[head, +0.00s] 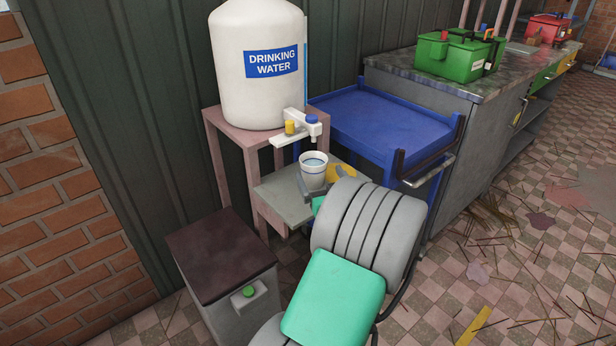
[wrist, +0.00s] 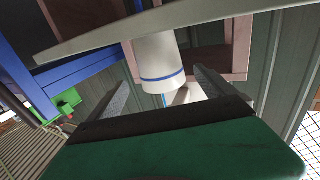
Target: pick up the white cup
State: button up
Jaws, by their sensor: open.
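The white cup (head: 313,172) stands upright on a small grey shelf (head: 273,192) below the tap of the water tank, with something bluish inside it. In the wrist view the picture is turned over, and the cup (wrist: 157,52), with its blue band, shows between and beyond my two fingers. My gripper (wrist: 160,78) is open, with one finger on each side of the cup. In the head view my gripper (head: 321,182) is close at the cup's near side, partly hidden by my arm. I cannot tell whether either finger touches the cup.
The white drinking water tank (head: 258,85) stands on a pinkish stand behind the cup, its tap (head: 300,126) just above. A blue cart (head: 385,125) is to the right. A grey box with a dark top (head: 222,255) stands at lower left. The tiled floor at right has scattered litter.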

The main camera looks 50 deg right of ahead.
aim_at(310, 158)
jog(key=x, duration=0.6)
jog(key=shift+w+a, duration=0.1)
jog(key=c, duration=1.8)
jog(key=shift+r, duration=0.15)
grip_shut()
